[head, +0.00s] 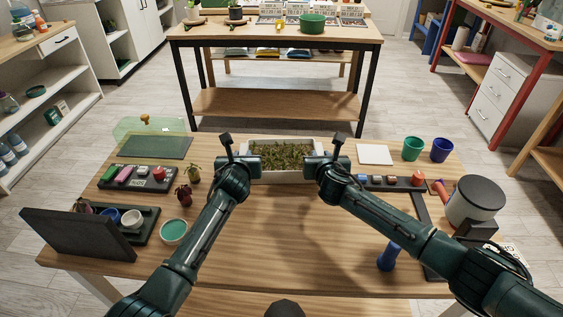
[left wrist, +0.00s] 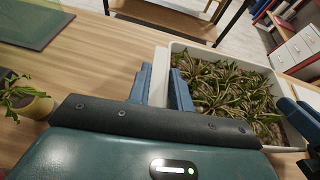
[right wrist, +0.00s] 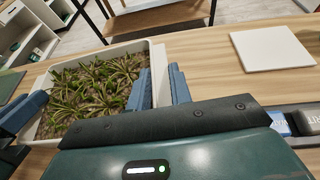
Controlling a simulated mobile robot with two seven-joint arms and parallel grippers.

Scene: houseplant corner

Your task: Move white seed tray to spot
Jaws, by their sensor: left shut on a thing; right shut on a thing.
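The white seed tray (head: 283,146) is full of soil and small green plants and sits at the far middle of the wooden table. My left gripper (head: 232,158) is shut on its left wall; the left wrist view shows the fingers (left wrist: 168,88) on either side of the rim. My right gripper (head: 330,158) is shut on its right wall; the right wrist view shows the fingers (right wrist: 159,88) pinching that rim. I cannot tell whether the tray touches the table. A flat white square (head: 375,154) lies to the right of the tray.
A dark green mat (head: 155,147) and two small potted plants (head: 193,173) are on the left. A black strip with coloured blocks (head: 392,182) lies right of the tray. Green (head: 412,148) and blue (head: 441,150) pots stand at the right. The table's middle is clear.

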